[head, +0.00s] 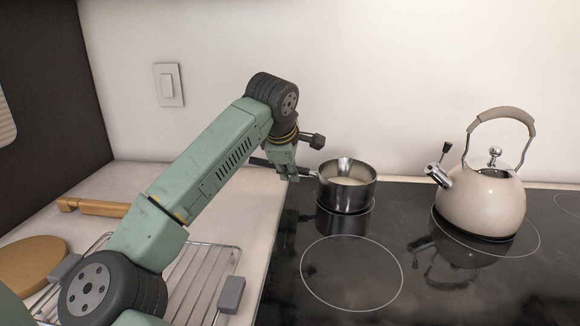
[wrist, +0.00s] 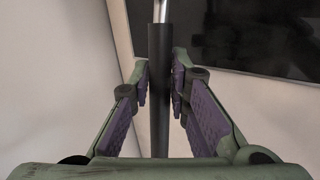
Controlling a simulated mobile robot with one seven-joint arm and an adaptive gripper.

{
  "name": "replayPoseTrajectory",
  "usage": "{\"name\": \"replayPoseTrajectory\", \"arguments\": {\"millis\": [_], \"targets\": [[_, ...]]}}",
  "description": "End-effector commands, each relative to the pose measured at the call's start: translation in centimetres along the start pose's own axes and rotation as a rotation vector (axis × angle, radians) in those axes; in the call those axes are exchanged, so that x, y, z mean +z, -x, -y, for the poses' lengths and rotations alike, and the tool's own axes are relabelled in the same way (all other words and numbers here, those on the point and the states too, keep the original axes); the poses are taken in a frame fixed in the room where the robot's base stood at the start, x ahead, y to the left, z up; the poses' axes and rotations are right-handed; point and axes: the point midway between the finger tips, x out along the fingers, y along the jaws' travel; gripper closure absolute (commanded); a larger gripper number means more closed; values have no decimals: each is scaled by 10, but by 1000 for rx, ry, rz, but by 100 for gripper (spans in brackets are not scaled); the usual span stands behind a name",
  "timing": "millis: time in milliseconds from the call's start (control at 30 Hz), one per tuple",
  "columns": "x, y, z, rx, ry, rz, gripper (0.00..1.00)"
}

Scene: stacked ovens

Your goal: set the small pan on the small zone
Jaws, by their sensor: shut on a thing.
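The small pan (head: 346,193) is a steel saucepan with pale contents, upright at the back left of the black cooktop. It is over the small zone, a thin ring (head: 373,209) mostly hidden by the pan. I cannot tell whether its base touches the glass or hovers just above it. Its dark handle (head: 263,163) points left. My gripper (head: 289,172) is left of the pan, shut on the handle. In the wrist view the black handle (wrist: 159,110) runs between the purple-padded fingers of my gripper (wrist: 161,78).
A cream kettle (head: 482,203) stands on another zone to the right. A larger empty zone (head: 352,273) lies in front of the pan. A wire rack (head: 205,268), a round board (head: 30,262) and a wooden rolling pin (head: 100,208) lie on the left counter. A wall is behind.

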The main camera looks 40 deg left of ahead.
Motion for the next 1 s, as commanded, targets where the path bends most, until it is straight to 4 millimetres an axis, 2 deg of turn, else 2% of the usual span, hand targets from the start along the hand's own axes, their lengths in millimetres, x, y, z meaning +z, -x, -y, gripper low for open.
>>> {"name": "replayPoseTrajectory", "arguments": {"millis": [100, 133, 433, 767, 867, 1000], "targets": [[0, 1, -1, 4, 1, 1, 100], [0, -1, 0, 0, 0, 0, 83], [0, 0, 0, 0, 0, 0, 63], [0, 2, 0, 1, 1, -1, 63], [-1, 12, -1, 3, 1, -3, 63], [-1, 37, 0, 4, 0, -4, 63]]}}
